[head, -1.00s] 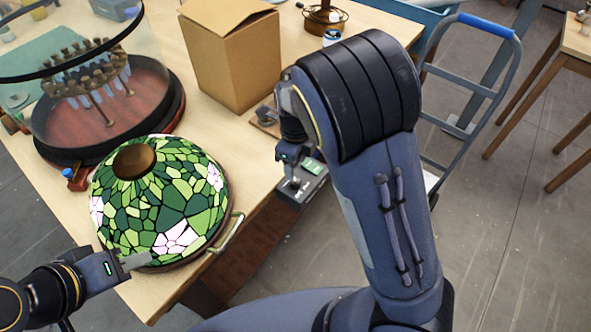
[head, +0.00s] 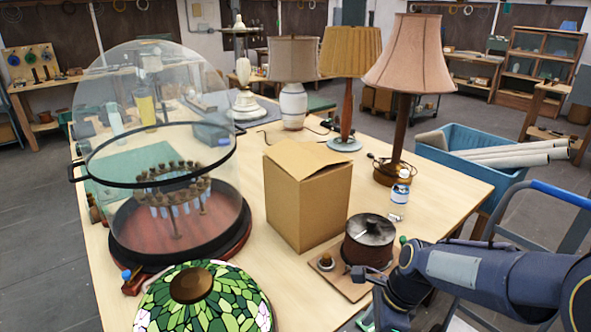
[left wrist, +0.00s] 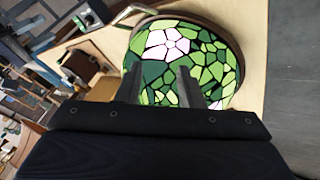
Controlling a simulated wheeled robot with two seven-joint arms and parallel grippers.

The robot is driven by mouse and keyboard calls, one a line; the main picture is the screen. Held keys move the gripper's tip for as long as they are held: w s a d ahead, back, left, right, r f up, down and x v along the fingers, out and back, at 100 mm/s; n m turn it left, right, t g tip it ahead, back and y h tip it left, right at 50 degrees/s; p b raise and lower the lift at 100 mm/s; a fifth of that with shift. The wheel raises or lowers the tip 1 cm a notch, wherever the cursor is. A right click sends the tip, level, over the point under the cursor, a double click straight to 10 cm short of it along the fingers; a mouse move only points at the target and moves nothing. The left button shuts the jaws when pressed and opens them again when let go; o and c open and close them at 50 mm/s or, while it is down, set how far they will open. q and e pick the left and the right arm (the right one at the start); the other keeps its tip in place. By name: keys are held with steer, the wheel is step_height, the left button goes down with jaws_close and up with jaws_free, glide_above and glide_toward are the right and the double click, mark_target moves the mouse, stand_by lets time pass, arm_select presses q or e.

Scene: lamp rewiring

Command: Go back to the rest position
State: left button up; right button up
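My left gripper (left wrist: 160,85) shows in the left wrist view with its two fingers apart and nothing between them but the view of the lampshade beyond. The green stained-glass lampshade (left wrist: 205,60) lies at the table's front edge, in front of the fingers; I cannot tell the exact gap. It also shows at the bottom of the head view (head: 235,295), cut off by the frame, with a brown cap on top. The left arm is out of the head view. My right arm comes in from the right, and its gripper (head: 370,318) is mostly cut off at the bottom edge, fingers unclear.
A glass dome on a round base (head: 120,245) stands left on the table (head: 440,195). A cardboard box (head: 300,205) is in the middle, with a dark pot on a board (head: 368,242) beside my right arm. Several lamps stand behind. A blue bin (head: 470,140) and a cart (head: 560,195) are right.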

steer(key=s+d+r+n+t, duration=0.2)
steer(key=s+r+n, duration=0.2)
steer(key=s+n, duration=0.4)
steer(key=s+d+r+n+t, duration=0.2)
steer(key=s+r+n+t, duration=0.1)
steer(key=s+n, duration=0.5)
steer(key=shift+s+d+r+n, duration=0.2)
steer(key=shift+d+r+n, duration=0.2)
steer(key=shift+n, duration=0.7)
